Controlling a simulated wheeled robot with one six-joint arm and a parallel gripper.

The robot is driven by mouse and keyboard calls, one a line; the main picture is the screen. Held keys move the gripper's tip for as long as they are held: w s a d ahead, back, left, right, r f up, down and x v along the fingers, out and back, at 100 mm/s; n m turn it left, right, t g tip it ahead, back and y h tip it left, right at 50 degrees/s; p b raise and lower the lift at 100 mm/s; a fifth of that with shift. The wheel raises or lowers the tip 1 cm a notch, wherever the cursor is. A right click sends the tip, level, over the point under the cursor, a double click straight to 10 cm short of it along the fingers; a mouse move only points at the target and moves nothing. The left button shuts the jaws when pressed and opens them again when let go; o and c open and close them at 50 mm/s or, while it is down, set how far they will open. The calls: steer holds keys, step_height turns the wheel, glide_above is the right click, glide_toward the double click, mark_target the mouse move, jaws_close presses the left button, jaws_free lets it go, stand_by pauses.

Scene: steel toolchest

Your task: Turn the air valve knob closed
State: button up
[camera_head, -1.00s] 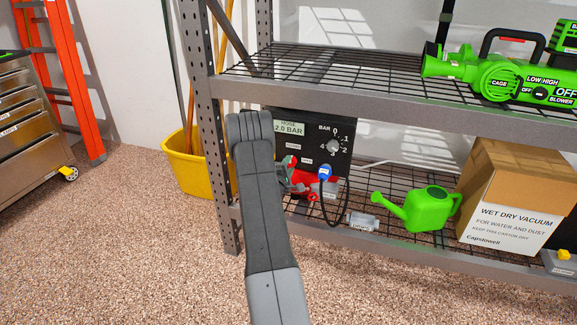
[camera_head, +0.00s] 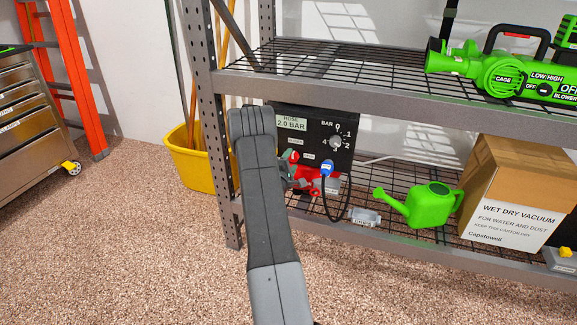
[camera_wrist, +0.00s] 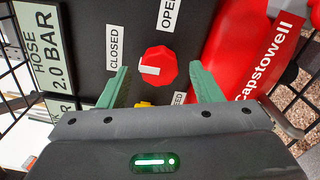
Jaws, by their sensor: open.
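The red air valve knob (camera_wrist: 157,66) sits on a dark panel (camera_wrist: 85,20) in the wrist view. Its white mark points left in the picture, below the level of the "CLOSED" label (camera_wrist: 115,48); an "OPEN" label (camera_wrist: 168,15) is above. My gripper (camera_wrist: 158,72) is open, with one green finger on each side of the knob; gaps show, and contact cannot be told. In the head view the panel (camera_head: 345,118) stands on the lower shelf, and my arm hides much of my gripper (camera_head: 286,172).
A red Capstowell body (camera_wrist: 235,50) lies close right of the fingers. A yellow part (camera_wrist: 145,103) shows below the knob. The upper shelf (camera_head: 330,65) overhangs the panel, with a steel post (camera_head: 222,130) at left. A blue plug with cable (camera_head: 326,168) and green watering can (camera_head: 430,205) are right.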

steer(key=p+v, duration=0.1)
steer(key=v, duration=1.2)
steer(key=shift+s+p, duration=0.3)
steer(key=shift+s, duration=0.05)
steer(key=shift+w+a, duration=0.1)
steer(key=b+x, duration=0.1)
steer(key=x, duration=1.2)
steer(key=shift+w+b, duration=0.3)
